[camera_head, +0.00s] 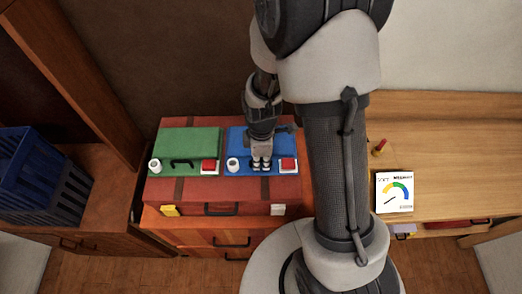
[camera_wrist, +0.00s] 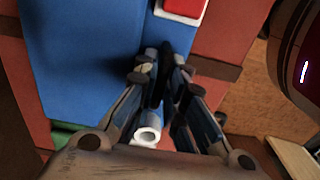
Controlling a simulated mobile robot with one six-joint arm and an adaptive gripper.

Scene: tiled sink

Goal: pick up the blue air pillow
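A flat blue thing (camera_head: 248,142) lies on a red suitcase in the head view. It looks like a small case with a dark handle, a white roll and a red block at its front edge; I see nothing that looks clearly like an air pillow. My gripper (camera_head: 262,164) points down over its front edge, between roll and block. In the wrist view the blue case (camera_wrist: 85,60) fills the upper left. The fingertips of my gripper (camera_wrist: 166,68) are close together with the dark handle (camera_wrist: 165,85) between them. Contact at the tips is partly hidden.
A similar green case (camera_head: 190,145) lies left of the blue one on the red suitcase (camera_head: 225,192). A blue crate (camera_head: 40,175) stands at far left. On the wooden desk (camera_head: 450,150) at right are a white card with a gauge (camera_head: 395,192) and a small red item (camera_head: 379,147).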

